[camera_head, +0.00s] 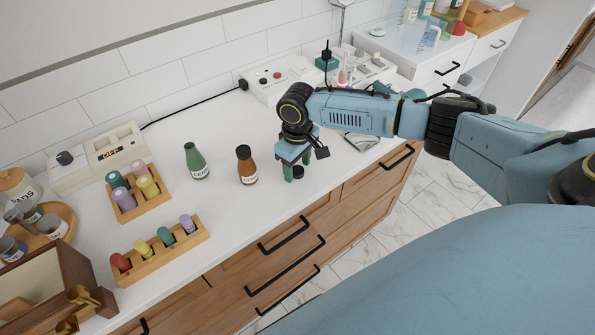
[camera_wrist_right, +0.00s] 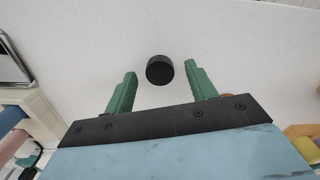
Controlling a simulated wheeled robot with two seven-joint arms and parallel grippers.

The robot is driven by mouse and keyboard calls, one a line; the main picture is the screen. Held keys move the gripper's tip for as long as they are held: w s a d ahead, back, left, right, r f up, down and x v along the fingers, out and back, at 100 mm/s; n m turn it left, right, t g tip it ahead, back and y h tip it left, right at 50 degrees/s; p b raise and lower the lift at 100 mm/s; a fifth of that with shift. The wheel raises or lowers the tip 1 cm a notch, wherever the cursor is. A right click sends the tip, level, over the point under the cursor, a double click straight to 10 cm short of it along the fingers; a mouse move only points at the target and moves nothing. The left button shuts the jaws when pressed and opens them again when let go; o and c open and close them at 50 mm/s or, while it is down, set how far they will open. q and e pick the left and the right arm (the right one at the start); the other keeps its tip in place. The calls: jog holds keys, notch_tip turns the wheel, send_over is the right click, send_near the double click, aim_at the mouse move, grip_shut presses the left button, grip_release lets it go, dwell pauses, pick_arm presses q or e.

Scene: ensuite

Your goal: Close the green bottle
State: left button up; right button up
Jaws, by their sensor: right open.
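The green bottle (camera_head: 196,162) stands upright on the white counter, and no dark cap shows on its neck. A small black cap (camera_head: 298,172) lies on the counter to its right, beyond the brown bottle. My right gripper (camera_head: 296,176) is open and points down at the cap. In the right wrist view the cap (camera_wrist_right: 159,70) sits between the tips of the open green fingers (camera_wrist_right: 160,75), apart from both. My left gripper is not in view.
A brown bottle with a black top (camera_head: 246,166) stands between the green bottle and my right gripper. Wooden racks (camera_head: 197,241) with coloured vials stand at the left. A switch box (camera_head: 112,150) is behind them. The counter's front edge is close to the cap.

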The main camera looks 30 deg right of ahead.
aim_at(297, 169)
jog(key=shift+f, duration=0.25)
jog(key=shift+c, duration=0.2)
jog(key=c, duration=1)
notch_tip(297, 169, up, 10)
jog(key=p, duration=0.1)
